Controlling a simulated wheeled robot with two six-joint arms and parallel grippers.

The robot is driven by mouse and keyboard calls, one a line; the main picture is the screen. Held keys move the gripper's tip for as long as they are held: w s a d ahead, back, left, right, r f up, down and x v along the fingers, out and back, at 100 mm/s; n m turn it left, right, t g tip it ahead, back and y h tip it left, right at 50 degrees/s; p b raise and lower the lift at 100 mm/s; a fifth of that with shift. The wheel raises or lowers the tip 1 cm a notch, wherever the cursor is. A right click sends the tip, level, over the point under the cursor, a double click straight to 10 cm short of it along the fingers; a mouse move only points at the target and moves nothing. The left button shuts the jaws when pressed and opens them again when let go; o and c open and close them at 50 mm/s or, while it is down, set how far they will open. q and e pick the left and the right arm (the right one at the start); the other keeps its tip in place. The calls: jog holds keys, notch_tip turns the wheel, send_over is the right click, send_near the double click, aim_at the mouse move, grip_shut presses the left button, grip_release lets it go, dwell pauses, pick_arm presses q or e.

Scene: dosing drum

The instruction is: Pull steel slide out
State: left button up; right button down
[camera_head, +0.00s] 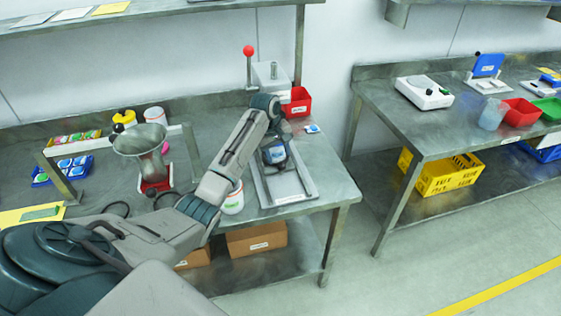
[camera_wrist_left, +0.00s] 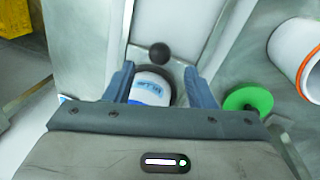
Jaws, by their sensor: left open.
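The steel slide (camera_head: 291,188) is a pale flat plate in a raised-edge frame at the right end of the left bench, below a press with a red ball lever (camera_head: 249,51). In the left wrist view its pale surface (camera_wrist_left: 176,22) runs upward, with a black ball knob (camera_wrist_left: 159,53) just beyond the fingertips. My left gripper (camera_wrist_left: 162,78) is open above the slide. A white jar with a blue label (camera_wrist_left: 150,88) shows between its fingers; whether they touch it I cannot tell. The gripper also shows in the head view (camera_head: 274,150), partly covering the jar. My right gripper is out of view.
A white tub (camera_head: 233,199) stands left of the slide, close to my forearm. A red bin (camera_head: 298,102) is behind, right of the press. A metal funnel (camera_head: 141,141) is on a stand at left. A green disc (camera_wrist_left: 249,99) shows beside the right finger.

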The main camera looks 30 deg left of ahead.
aim_at(281, 164)
pick_arm(q)
jog(key=shift+w+d+f+p, duration=0.1)
jog(key=shift+w+f+p, duration=0.05)
jog(key=shift+f, duration=0.75)
jog(key=shift+w+d+f+p, duration=0.1)
jog(key=shift+w+f, duration=0.05)
jog(key=shift+f, duration=0.75)
jog(key=shift+w+d+f+p, duration=0.1)
jog(key=shift+w+f+p, duration=0.05)
jog(key=shift+f, duration=0.75)
